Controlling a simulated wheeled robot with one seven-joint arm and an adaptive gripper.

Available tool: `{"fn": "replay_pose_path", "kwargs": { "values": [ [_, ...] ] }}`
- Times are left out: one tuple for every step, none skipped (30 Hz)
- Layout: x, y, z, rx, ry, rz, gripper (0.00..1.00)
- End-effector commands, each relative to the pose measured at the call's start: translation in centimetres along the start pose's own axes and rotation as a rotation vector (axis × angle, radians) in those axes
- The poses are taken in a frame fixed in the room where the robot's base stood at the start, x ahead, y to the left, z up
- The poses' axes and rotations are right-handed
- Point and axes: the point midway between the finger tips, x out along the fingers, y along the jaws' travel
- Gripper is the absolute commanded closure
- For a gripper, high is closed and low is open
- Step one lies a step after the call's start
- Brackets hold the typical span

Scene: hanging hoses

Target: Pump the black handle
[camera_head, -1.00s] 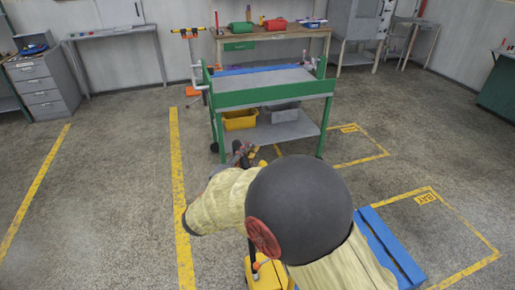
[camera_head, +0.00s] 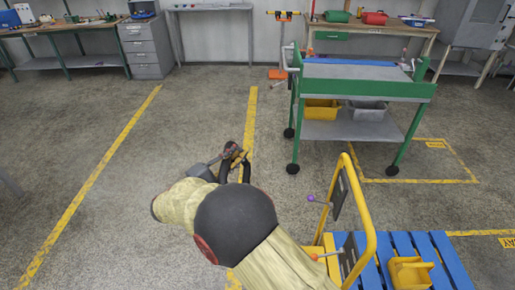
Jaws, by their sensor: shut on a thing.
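My gripper (camera_head: 229,161) is beyond my arm, left of centre, over the bare floor. Dark curved parts show at its end, and it is shut on what looks like the black handle. Handle and fingers are both dark, so their exact contact is hard to make out. A yellow tubular frame (camera_head: 371,240) with a dark panel stands to the right of my arm. A thin lever with a purple knob (camera_head: 311,198) and another with an orange knob (camera_head: 314,257) stick out beside it. My arm hides the lower left part of this yellow equipment.
A blue slatted pallet (camera_head: 446,258) with a yellow bin (camera_head: 409,271) lies at the lower right. A green wheeled cart (camera_head: 366,88) stands behind it. Workbenches and a grey drawer cabinet (camera_head: 143,48) line the back. The floor at left is clear.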

Motion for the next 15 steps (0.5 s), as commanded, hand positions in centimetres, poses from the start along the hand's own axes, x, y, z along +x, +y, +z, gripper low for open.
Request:
{"fn": "replay_pose_path", "kwargs": {
  "values": [
    [-0.8,1.8,-1.1,0.028,0.005,0.023,1.00],
    [-1.2,1.8,-1.4,0.024,0.004,0.029,1.00],
    [-1.7,1.6,-1.9,0.016,0.004,0.036,1.00],
    [-2.0,1.6,-2.2,0.012,0.004,0.040,1.00],
    [-2.3,1.4,-2.5,0.007,0.004,0.045,1.00],
    [-2.7,1.3,-2.9,0.003,0.003,0.051,1.00],
    [-3.0,1.3,-3.2,0.000,0.003,0.055,1.00],
    [-3.2,1.2,-3.4,-0.004,0.003,0.058,1.00],
    [-3.6,1.1,-3.7,-0.009,0.003,0.062,1.00],
    [-3.8,1.1,-3.9,-0.011,0.004,0.065,1.00],
    [-3.9,1.0,-4.1,-0.013,0.004,0.067,1.00],
    [-4.1,0.9,-4.3,-0.016,0.004,0.070,1.00],
    [-4.2,0.9,-4.4,-0.017,0.003,0.072,1.00],
    [-4.3,0.9,-4.5,-0.019,0.003,0.073,1.00],
    [-4.4,0.8,-4.6,-0.020,0.003,0.075,1.00]
  ]
}}
